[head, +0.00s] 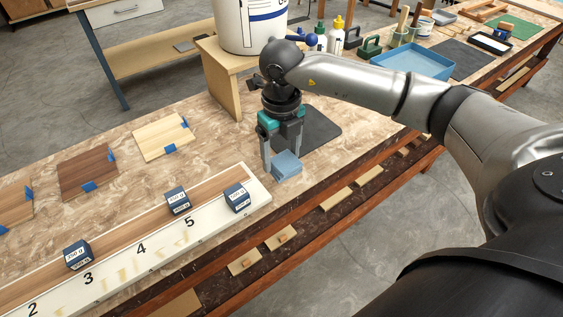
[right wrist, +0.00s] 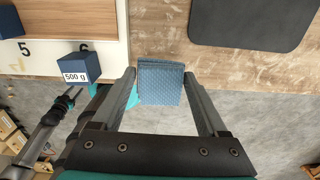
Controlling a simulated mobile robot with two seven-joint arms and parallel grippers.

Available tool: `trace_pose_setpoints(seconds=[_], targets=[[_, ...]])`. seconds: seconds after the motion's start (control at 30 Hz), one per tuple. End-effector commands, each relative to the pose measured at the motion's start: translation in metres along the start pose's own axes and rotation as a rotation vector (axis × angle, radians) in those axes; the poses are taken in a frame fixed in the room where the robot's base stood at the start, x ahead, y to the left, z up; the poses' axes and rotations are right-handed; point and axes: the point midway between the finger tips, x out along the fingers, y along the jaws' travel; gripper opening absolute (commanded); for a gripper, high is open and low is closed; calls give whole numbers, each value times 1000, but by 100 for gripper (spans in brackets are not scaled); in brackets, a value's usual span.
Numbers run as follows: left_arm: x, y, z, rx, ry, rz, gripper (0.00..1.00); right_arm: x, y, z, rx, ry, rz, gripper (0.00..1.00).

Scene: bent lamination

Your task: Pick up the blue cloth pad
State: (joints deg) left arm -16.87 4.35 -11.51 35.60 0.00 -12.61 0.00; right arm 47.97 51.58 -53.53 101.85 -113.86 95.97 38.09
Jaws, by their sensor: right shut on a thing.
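The blue cloth pad (head: 286,165) is a small, folded-looking light blue square near the front edge of the wooden table, right of the numbered board. My right gripper (head: 279,166) points down over it and is shut on it. In the right wrist view the woven pad (right wrist: 160,82) sits between the two grey fingers of the right gripper (right wrist: 160,86). Whether the pad touches the tabletop is hard to tell. My left gripper does not show in the head view; grey and teal arm parts at the left of the right wrist view may belong to it.
The white-edged numbered board (head: 142,265) carries dark blue weight blocks (head: 237,197). A dark mat (head: 317,130) lies just behind the gripper. A wooden stand (head: 222,75) with a white bucket (head: 249,22) is behind that. A blue tray (head: 412,61) stands farther right.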

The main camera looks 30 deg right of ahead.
Motion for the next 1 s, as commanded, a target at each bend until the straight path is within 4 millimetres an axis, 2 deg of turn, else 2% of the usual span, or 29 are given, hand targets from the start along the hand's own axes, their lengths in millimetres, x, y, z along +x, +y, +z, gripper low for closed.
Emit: trace_pose_setpoints(seconds=[0.03,0.3,0.5,0.7,1.0], targets=[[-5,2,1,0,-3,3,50,-16,-1,1,-1,-7,-1,24],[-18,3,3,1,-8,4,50,-95,0,1,-2,-6,-1,24],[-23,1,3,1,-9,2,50,-134,0,0,0,-4,-1,24],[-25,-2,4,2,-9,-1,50,-150,0,0,-1,0,-1,24],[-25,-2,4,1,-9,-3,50,-152,0,0,-1,1,-1,24]])
